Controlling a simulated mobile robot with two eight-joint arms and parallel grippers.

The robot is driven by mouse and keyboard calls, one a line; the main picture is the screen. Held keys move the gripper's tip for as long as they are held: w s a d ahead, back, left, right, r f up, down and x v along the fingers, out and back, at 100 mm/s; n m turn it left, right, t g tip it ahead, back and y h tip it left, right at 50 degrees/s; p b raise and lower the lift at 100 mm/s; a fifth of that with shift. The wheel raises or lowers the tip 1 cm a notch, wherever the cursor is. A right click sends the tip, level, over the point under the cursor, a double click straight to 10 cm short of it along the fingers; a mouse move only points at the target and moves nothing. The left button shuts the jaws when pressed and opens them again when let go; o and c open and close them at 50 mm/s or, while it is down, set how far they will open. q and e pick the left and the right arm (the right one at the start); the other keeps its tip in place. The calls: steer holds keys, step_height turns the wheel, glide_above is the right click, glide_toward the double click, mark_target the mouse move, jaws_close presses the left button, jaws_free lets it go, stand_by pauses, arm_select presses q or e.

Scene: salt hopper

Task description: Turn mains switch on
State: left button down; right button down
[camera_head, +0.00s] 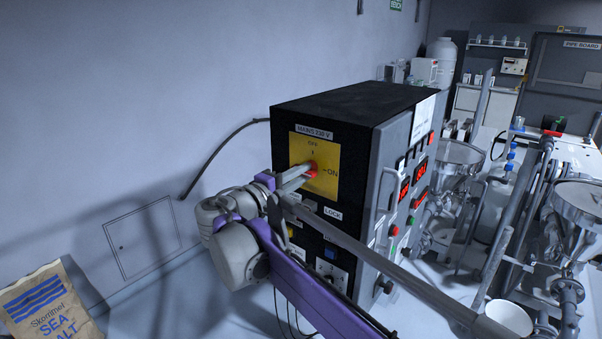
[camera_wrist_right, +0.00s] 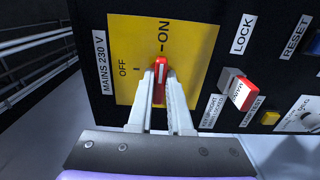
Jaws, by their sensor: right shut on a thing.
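The mains switch (camera_head: 312,168) is a red rotary handle on a yellow plate (camera_head: 328,152) on the black side of a cabinet, under a "MAINS 230 V" label. The plate is marked OFF at the top and ON at the right in the head view. In the wrist view the red handle (camera_wrist_right: 160,72) has a white stripe and lies in line with the ON mark. My right gripper (camera_head: 300,178) is shut on the handle, one finger on each side; the fingers (camera_wrist_right: 160,108) hide its lower part in the wrist view. My left gripper is not in view.
Beside the plate are a red-capped grey lock part (camera_wrist_right: 240,92), a yellow button (camera_wrist_right: 270,117) and a blue button (camera_head: 330,253). The cabinet front (camera_head: 400,175) has a handle and red displays. Metal hoppers (camera_head: 455,165) stand at the right. A salt sack (camera_head: 50,305) lies lower left.

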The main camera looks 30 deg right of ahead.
stand_by(0.5)
steer(key=c, duration=0.8)
jaws_free()
steer(key=shift+c, duration=0.2)
steer(key=shift+a, duration=0.15)
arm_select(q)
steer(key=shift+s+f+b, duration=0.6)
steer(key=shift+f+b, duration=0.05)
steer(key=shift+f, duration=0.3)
arm_select(e)
steer(key=v, duration=1)
steer(key=shift+s+a, duration=0.2)
steer(key=shift+a, duration=0.05)
